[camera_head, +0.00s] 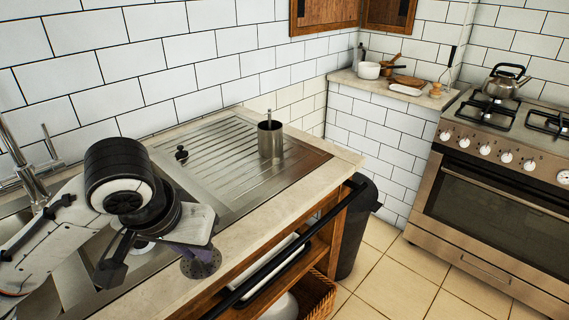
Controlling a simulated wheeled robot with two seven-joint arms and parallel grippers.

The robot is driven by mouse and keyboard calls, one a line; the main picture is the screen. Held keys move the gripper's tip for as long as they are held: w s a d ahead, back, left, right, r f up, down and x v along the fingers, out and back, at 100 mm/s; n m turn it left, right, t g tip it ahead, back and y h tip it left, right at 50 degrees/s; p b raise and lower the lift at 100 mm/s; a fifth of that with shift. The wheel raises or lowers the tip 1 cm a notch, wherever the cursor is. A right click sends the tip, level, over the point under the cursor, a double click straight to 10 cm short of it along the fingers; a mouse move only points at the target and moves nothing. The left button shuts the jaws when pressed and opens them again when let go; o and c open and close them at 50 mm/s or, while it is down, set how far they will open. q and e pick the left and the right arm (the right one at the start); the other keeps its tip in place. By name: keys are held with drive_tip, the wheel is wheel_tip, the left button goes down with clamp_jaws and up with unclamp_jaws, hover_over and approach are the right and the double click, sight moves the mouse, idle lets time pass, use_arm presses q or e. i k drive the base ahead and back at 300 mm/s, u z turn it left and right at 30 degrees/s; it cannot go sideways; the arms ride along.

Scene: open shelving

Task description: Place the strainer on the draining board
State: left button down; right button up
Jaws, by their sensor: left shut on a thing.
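My left gripper (188,243) reaches in from the left over the sink's front edge and is shut on a small dark purple-grey thing with holes, which looks like the strainer (203,264). The strainer hangs below the gripper's grey end, above or beside the front strip of the counter; I cannot tell if it touches. The ribbed steel draining board (229,145) lies beyond and to the right of the gripper. My right gripper is not in view.
A steel cup holding a utensil (271,139) stands on the draining board's right part. A small black plug-like thing (181,153) sits at its left. The tap (22,165) rises at the left. The board's middle is clear. A black rail (290,252) runs along the front.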

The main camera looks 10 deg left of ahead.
sight(239, 177)
drive_tip(key=z, duration=0.75)
drive_tip(key=k, duration=0.95)
drive_tip(key=z, duration=0.9)
drive_tip(key=i, duration=1.5)
drive_tip(key=u, duration=0.95)
drive_tip(key=i, duration=1.05)
drive_tip(key=u, duration=1.4)
drive_tip(key=i, duration=0.2)
drive_tip(key=u, duration=0.05)
